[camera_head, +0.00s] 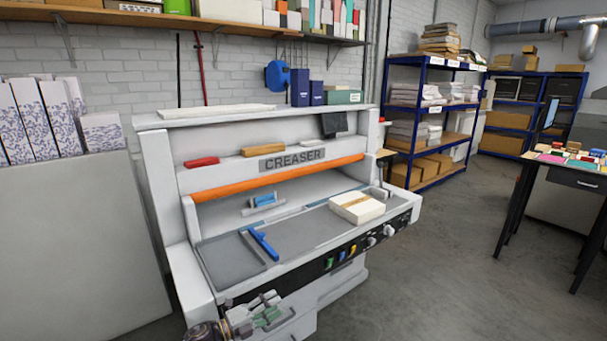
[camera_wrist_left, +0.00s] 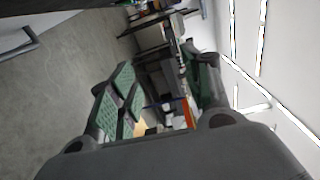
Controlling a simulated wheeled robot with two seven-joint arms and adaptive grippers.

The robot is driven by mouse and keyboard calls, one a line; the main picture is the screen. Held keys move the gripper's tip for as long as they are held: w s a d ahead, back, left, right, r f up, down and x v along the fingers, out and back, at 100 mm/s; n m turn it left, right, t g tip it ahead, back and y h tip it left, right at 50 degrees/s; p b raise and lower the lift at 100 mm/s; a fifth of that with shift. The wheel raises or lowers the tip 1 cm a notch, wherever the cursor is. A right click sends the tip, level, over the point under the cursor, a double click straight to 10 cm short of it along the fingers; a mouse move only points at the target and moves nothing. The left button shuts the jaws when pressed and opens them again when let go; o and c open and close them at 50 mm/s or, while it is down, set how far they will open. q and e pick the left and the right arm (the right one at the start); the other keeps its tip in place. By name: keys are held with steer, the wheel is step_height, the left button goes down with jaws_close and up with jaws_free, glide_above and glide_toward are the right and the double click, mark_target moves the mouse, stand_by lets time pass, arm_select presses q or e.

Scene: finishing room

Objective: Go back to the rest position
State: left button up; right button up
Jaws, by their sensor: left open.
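My left gripper (camera_head: 268,308) is at the bottom of the head view, in front of the creaser's (camera_head: 160,180) lower front. It is open, and nothing shows between its fingers. Its green-padded fingers stand apart in the left wrist view (camera_wrist_left: 165,88). My right gripper is in neither view.
On the creaser bed lie a banded paper stack (camera_head: 357,208) and a blue-handled tool (camera_head: 263,244). A table with coloured cards (camera_head: 572,160) stands at the right. Blue shelving (camera_head: 432,120) stands behind. The grey floor (camera_head: 430,270) between creaser and table is clear.

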arm_select(q)
steer(key=s+a+f+n+t+y, duration=0.2)
steer(key=a+f+n+y, duration=0.3)
steer(key=f, duration=0.5)
steer(key=s+a+f+n+t+y, duration=0.1)
steer(key=s+a+f+n+y, duration=0.25)
steer(key=f+n, duration=0.55)
steer(key=s+a+f+n+g+y, duration=0.1)
steer(key=s+a+f+n+y, duration=0.15)
steer(key=s+f, duration=0.5)
steer(key=s+a+f+n+g+y, duration=0.15)
steer(key=s+a+f, duration=0.3)
steer(key=f, duration=0.65)
steer(key=s+f+n+g, duration=0.3)
steer(key=s+f, duration=0.2)
steer(key=s, duration=0.8)
steer(key=s+f+n+g+y, duration=0.1)
steer(key=s+f+n+g, duration=0.2)
steer(key=s, duration=1.1)
steer(key=s+a+f+n+g+y, duration=0.1)
steer(key=s+f+n+g, duration=0.2)
steer(key=s+f, duration=0.6)
steer(key=s, duration=0.5)
steer(key=shift+s, duration=0.2)
steer(key=shift+a+g+y, duration=0.1)
steer(key=shift+g+y, duration=0.15)
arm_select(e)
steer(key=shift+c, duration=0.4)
